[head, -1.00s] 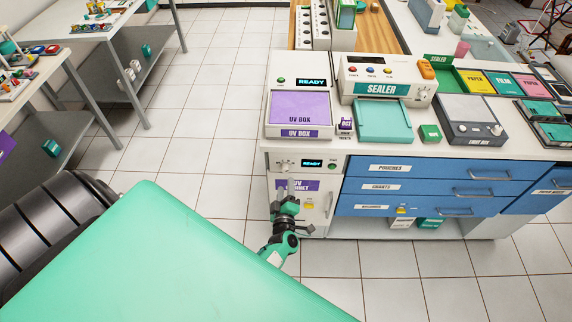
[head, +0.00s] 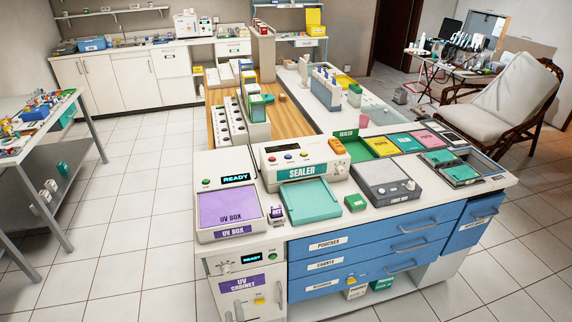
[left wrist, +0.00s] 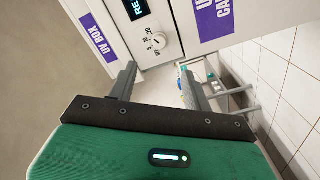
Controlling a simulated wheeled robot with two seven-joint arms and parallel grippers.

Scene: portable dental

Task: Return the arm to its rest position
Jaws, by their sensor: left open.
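My left gripper (left wrist: 157,84) is open in the left wrist view, with its two dark fingers apart and nothing held between them. It is close in front of the white UV cabinet front, with the dial (left wrist: 155,41) and lit display (left wrist: 136,8) just beyond. The rest of the left arm is out of that view. My right gripper is in neither current view.
The UV box (head: 229,208), sealer (head: 302,174) and light box (head: 385,182) stand on the counter above blue drawers (head: 345,262). A side table (head: 48,135) stands at the left. Tiled floor (head: 140,225) between them is clear. A chair (head: 510,100) is at the right.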

